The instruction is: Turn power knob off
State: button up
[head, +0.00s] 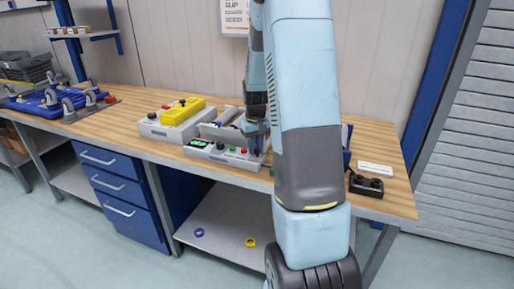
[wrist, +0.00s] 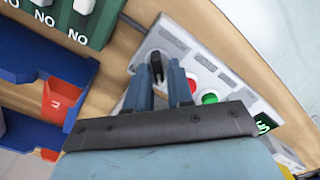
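The power knob (wrist: 156,64) is a black knob on the light grey control panel (wrist: 170,40) in the wrist view. My gripper (wrist: 159,69) has its two blue-grey fingers apart, one on each side of the knob. I cannot tell whether either finger touches it. In the head view my gripper (head: 256,140) points down over the right end of the control panel (head: 215,154), and the knob is hidden there. A red button (wrist: 193,86), a green button (wrist: 209,98) and a green display (wrist: 263,124) sit along the panel beside my gripper.
A grey box with a yellow device (head: 183,111) stands left of the panel on the wooden bench (head: 138,97). A black joystick box (head: 365,186) is at the right end. A blue bin (wrist: 40,50) and a green switch board (wrist: 95,25) lie close to my gripper.

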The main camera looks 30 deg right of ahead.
aim_at(256, 150)
jog(key=shift+o, duration=1.2)
notch_tip(256, 150, up, 14)
jog(key=shift+f, duration=0.2)
jog(key=s+a+r+t, duration=0.3)
jog(key=s+a+r, duration=0.6)
jog(key=s+a, duration=0.2)
jog(key=s+a+t, duration=0.1)
jog(key=s+a, duration=0.2)
jog(key=s, duration=0.4)
jog(key=s+a+n+t, duration=0.1)
jog(key=s+a, duration=0.3)
jog(key=s, duration=0.4)
jog(key=shift+r+t, duration=0.2)
jog(key=shift+t, duration=0.1)
